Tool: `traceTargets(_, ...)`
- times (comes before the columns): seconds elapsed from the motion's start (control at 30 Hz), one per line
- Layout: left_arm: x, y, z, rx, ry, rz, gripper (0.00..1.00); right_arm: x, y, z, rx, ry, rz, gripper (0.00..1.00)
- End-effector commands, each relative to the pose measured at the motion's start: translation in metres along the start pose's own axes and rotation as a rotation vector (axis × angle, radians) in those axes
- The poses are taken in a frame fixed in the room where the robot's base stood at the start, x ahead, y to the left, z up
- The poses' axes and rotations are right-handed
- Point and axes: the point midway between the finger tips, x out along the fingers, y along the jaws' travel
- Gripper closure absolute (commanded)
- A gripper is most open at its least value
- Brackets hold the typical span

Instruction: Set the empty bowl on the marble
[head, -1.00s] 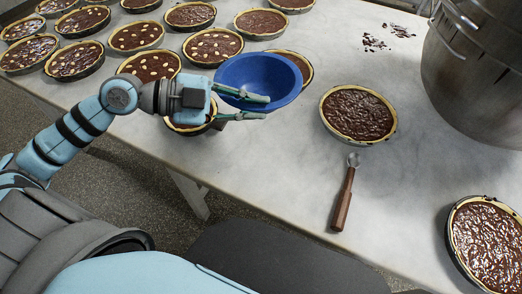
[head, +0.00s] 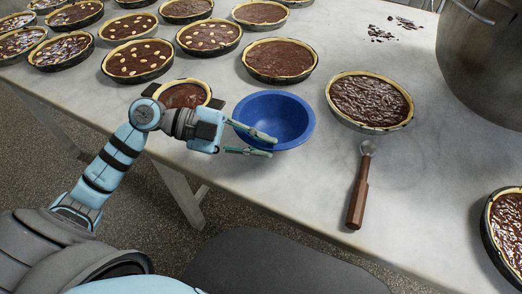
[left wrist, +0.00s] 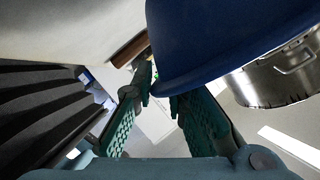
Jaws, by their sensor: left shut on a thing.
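The blue bowl (head: 278,108) is empty and nearly level at the table's front edge area, left of a spoon-like tool. My left gripper (head: 268,146) is shut on the bowl's near rim, one finger inside and one outside. In the left wrist view the bowl (left wrist: 220,35) fills the top right, above the gripper's fingers (left wrist: 160,100). The marble table (head: 330,165) is under the bowl; I cannot tell whether the bowl's base touches it. My right gripper is in neither current view.
A chocolate tart (head: 370,100) stands right of the bowl, another (head: 280,58) behind it, and one (head: 185,95) to its left. The wooden-handled tool (head: 358,200) lies at front right. A large metal pot (head: 490,60) stands at back right.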

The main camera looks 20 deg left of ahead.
Motion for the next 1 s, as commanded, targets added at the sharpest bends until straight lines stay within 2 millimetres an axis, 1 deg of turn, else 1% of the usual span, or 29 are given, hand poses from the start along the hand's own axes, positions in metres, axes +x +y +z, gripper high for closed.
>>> traceTargets(0.03, 0.0035, 0.0067, 0.0077, -0.004, 0.002, -0.001, 1.0, 0.0031, -0.0001, 0.0002, 0.0, 0.0, 0.0, 0.0)
traceTargets(0.1, 0.0056, 0.0115, 0.0132, -0.001, 0.0, -0.001, 1.0, 0.0038, -0.0001, 0.0004, 0.0, 0.0, 0.0, 0.0)
traceTargets(0.3, 0.0055, 0.0113, 0.0132, 0.001, 0.0, -0.001, 1.0, 0.003, -0.0001, 0.0003, 0.0, -0.001, 0.0, 0.0)
traceTargets(0.43, 0.0064, 0.0134, 0.0156, 0.001, 0.0, 0.0, 1.0, 0.0073, -0.0004, 0.0007, 0.0, -0.001, 0.0, 0.0)
traceTargets(0.47, 0.0064, 0.0135, 0.0157, 0.001, -0.001, 0.0, 0.86, 0.0074, -0.0004, 0.0007, 0.0, -0.001, 0.0, 0.0)
traceTargets(0.5, 0.0062, 0.013, 0.0151, 0.001, -0.001, 0.0, 0.79, 0.0065, -0.0003, 0.0006, 0.0, -0.001, 0.0, 0.0)
traceTargets(0.6, 0.006, 0.0127, 0.0148, 0.001, -0.001, 0.0, 0.66, 0.0062, -0.0004, 0.0005, 0.0, -0.001, 0.0, 0.0)
traceTargets(0.9, 0.0057, 0.012, 0.0139, 0.001, -0.001, 0.0, 0.66, 0.0049, -0.0004, 0.0002, 0.0, 0.0, 0.0, 0.0)
traceTargets(1.0, 0.002, 0.0112, 0.0129, 0.001, -0.002, 0.002, 0.66, 0.0023, -0.0002, 0.0, 0.0, 0.0, 0.0, 0.0)
